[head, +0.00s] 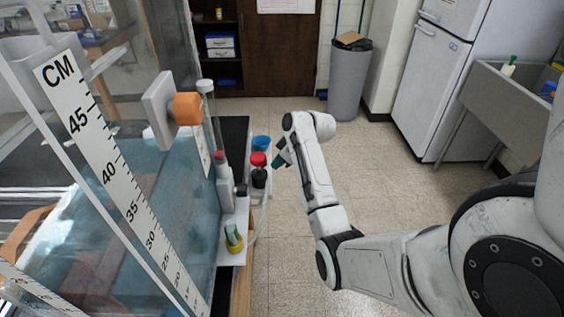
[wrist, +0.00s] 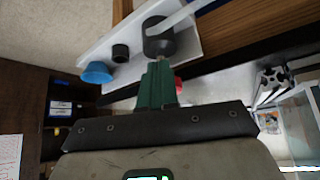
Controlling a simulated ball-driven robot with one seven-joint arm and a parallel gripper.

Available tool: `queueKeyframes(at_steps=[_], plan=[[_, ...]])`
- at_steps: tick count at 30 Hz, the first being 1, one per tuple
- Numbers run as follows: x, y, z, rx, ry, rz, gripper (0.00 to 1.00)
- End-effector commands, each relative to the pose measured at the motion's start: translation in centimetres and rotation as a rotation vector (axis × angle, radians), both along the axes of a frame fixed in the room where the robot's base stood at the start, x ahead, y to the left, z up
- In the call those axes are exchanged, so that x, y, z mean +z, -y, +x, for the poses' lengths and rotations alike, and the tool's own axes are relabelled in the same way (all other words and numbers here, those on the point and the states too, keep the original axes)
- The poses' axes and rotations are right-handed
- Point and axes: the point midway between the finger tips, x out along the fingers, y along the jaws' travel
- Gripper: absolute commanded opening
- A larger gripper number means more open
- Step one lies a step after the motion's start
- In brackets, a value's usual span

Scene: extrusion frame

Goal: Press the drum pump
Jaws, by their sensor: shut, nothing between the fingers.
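A red-topped dark upright thing (head: 259,177), which looks like the drum pump, stands on the white shelf beside the tank in the head view. A taller pale cylinder with a red band (head: 224,180) stands left of it, so I cannot be sure which is the pump. My gripper (head: 277,165) is just right of the red top, with its green fingers shut and empty. In the wrist view the shut fingers (wrist: 155,80) point toward a dark cylinder with a white bar (wrist: 158,42). A red patch (wrist: 179,87) shows partly behind them. I cannot tell whether they touch.
A blue cup (head: 261,142) stands behind the red top. A yellow-and-green item (head: 233,238) sits at the shelf's near end. The clear tank with a CM scale (head: 115,185) fills the left. Open floor (head: 400,195) lies to the right of my arm.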

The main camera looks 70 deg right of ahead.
Motion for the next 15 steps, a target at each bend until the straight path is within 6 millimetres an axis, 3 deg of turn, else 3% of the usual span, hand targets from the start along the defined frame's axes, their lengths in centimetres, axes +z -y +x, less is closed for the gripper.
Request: queueKeyframes(at_steps=[15], plan=[[6.4, -0.1, -4.6, -0.005, 0.004, -0.006, 0.00]])
